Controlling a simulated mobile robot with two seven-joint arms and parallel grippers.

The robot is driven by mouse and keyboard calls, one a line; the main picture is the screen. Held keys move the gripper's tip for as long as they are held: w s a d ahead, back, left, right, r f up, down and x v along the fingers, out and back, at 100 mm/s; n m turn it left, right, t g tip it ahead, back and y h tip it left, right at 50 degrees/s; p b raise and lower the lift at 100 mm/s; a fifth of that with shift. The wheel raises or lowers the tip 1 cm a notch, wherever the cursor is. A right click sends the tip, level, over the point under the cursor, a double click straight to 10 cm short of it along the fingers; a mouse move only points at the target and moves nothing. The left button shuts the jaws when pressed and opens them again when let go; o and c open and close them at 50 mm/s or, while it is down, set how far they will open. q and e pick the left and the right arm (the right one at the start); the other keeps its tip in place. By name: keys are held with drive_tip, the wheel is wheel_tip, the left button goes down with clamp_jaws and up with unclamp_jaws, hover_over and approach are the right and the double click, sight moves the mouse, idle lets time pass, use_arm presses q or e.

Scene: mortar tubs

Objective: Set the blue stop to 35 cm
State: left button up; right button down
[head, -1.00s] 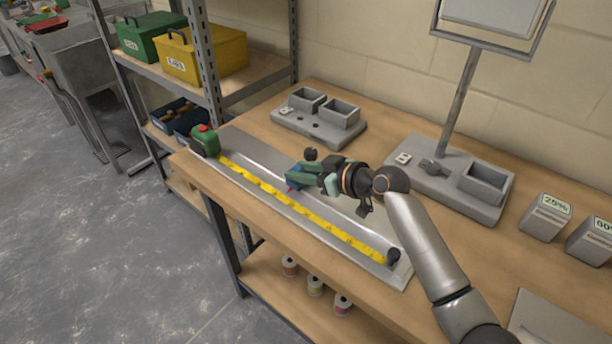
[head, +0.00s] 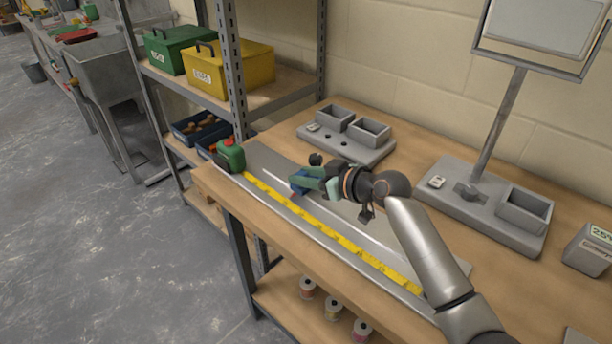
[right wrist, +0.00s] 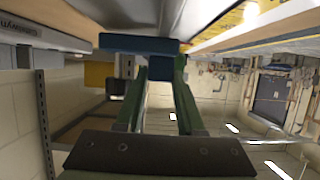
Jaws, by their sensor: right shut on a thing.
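The blue stop (head: 302,182) sits on the grey metal rail plate (head: 268,160) on the bench, with a small red part at its lower edge beside the tape. A yellow tape (head: 330,232) runs along the plate from a green tape case (head: 231,155) at the far left end. My right gripper (head: 316,180) is shut on the blue stop; its fingers hide part of it. In the right wrist view the blue stop (right wrist: 140,45) shows across the tips of the green fingers. The tape numbers are too small to read. My left gripper is not in view.
A grey block with two bins (head: 345,140) stands behind the plate. A grey base with a post and screen (head: 485,205) stands to the right. A shelf with green and yellow boxes (head: 228,70) is at the left. My right arm covers the plate's near end.

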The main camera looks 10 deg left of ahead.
drive_tip(key=c, duration=0.8)
unclamp_jaws()
drive_tip(key=shift+d+r, duration=0.1)
drive_tip(key=shift+d, duration=0.05)
drive_tip(key=v, duration=1.2)
drive_tip(key=shift+s, duration=0.2)
